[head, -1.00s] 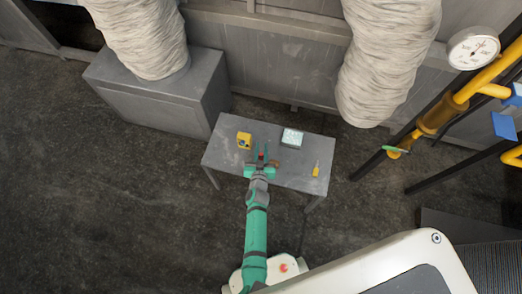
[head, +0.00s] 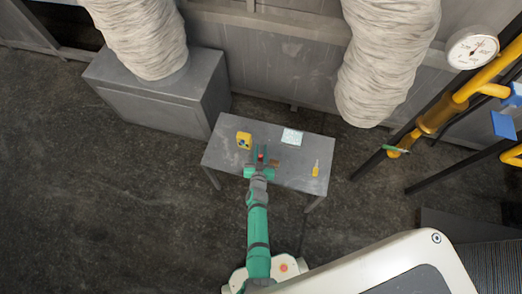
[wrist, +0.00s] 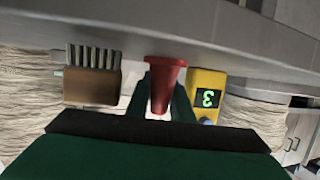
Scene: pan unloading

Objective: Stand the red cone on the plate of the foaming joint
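The red cone (wrist: 165,82) shows in the wrist view between the two green fingers of my gripper (wrist: 165,98). Its wide flange points up in that picture, towards the grey table. In the head view the red cone (head: 261,156) is a small red spot between the fingers of my gripper (head: 262,160), near the table's front edge. The fingers lie along both sides of the cone; whether they press on it is unclear. A pale tile-like plate (head: 291,137) lies at the back of the table. I cannot tell which thing is the foaming joint.
On the grey table (head: 222,158), a yellow device (head: 243,140) with a green display stands left of my gripper. A brown brush (wrist: 92,82) is close on the other side. A small yellow bottle (head: 315,169) stands at the right. A grey cabinet (head: 160,100) stands behind left.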

